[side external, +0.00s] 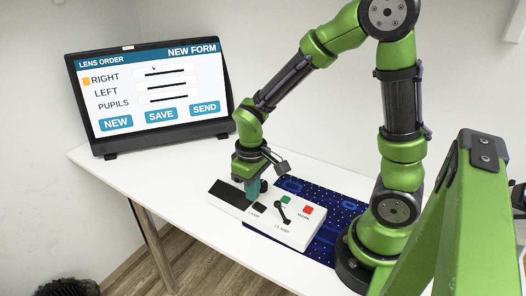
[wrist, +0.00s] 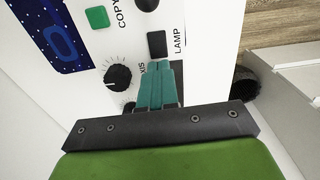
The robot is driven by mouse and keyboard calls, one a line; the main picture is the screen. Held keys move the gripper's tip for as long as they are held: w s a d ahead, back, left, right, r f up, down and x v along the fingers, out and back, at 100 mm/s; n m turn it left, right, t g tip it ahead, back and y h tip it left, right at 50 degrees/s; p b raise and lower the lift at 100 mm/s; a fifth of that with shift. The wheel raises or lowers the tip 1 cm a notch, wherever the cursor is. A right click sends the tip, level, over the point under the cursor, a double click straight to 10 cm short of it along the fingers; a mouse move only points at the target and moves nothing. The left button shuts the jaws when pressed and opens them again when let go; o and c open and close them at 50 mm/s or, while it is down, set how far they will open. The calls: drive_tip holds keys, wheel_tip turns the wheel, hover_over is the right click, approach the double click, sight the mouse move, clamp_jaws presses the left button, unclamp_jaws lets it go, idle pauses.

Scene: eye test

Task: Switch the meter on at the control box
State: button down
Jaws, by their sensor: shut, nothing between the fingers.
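The white control box (side external: 315,232) lies on the table below my gripper (side external: 252,198). In the wrist view (wrist: 158,66) its teal fingers are shut, with the tips close to a black switch (wrist: 157,45) labelled LAMP. I cannot tell whether they touch it. This switch also shows in the side view (side external: 259,207). A black dial (wrist: 118,77) with tick marks sits beside the fingers; its label is partly hidden. A green button (wrist: 97,17) is labelled COPY. A red button (side external: 308,210) shows in the side view. The switch's on or off position is unclear.
A screen (side external: 150,95) with an order form stands at the back left. A dark blue patterned mat (side external: 325,198) lies behind the box. The white table (side external: 165,170) is clear between screen and box. A green post (side external: 480,200) stands at the right front.

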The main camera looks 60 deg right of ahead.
sight(253, 205)
drive_tip(key=shift+f, duration=0.6)
wheel_tip(253, 205, up, 7)
idle(1.0)
drive_tip(key=shift+s+f, duration=0.15)
drive_tip(key=shift+f, duration=1.3)
drive_tip(key=shift+s+f, duration=0.1)
drive_tip(key=shift+f, duration=1.3)
drive_tip(key=shift+f, duration=0.65)
idle(0.5)
